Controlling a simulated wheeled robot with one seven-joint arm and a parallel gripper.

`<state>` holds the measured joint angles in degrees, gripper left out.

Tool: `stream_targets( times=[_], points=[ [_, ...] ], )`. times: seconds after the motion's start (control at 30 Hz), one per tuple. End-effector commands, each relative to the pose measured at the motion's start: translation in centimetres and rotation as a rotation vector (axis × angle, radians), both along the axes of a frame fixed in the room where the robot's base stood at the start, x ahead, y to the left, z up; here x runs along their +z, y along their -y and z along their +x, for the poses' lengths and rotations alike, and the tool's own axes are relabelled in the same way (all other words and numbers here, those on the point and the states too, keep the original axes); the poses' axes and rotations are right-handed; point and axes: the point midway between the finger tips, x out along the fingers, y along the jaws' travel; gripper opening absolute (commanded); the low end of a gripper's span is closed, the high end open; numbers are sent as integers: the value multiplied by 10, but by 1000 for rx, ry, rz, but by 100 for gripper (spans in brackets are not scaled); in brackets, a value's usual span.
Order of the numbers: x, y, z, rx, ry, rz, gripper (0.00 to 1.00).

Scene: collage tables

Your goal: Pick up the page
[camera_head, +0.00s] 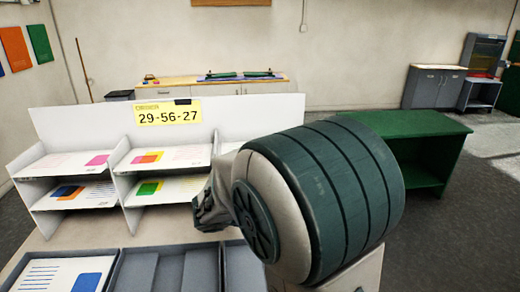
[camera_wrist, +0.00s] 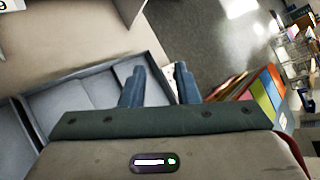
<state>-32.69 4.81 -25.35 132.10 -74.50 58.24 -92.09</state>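Several white pages with coloured blocks are in view; I cannot tell which one is the page meant. In the head view, a page with a pink block (camera_head: 70,161) and one with orange and yellow blocks (camera_head: 160,156) lie on upper shelves. Pages with blue and orange (camera_head: 80,194) and with green blocks (camera_head: 165,188) lie below them. A page with a blue square (camera_head: 58,275) lies in the front left tray. My gripper (camera_wrist: 160,87) is open, fingers apart, over the edge of a grey tray in the wrist view. I see no page held. My arm hides the rack's right part.
The white rack (camera_head: 75,123) bears a yellow sign reading 29-56-27 (camera_head: 168,112). Grey trays (camera_head: 165,270) line the front. A green table (camera_head: 425,130) stands at right. Coloured panels (camera_wrist: 262,95) are right of the fingers in the wrist view.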

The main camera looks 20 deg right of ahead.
Motion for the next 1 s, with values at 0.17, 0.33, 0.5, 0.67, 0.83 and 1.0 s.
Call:
stream_targets(
  times=[0.17, 0.33, 0.5, 0.67, 0.83, 1.0],
  points=[
    [23, -19, 56, 358, -330, -417, 28],
    [37, -39, 87, 532, -528, -691, 28],
    [41, -41, 102, 580, -599, -790, 28],
    [38, -18, 120, 580, -604, -795, 28],
    [34, 6, 140, 580, -602, -793, 28],
    [32, 18, 150, 583, -599, -790, 28]
  ],
)
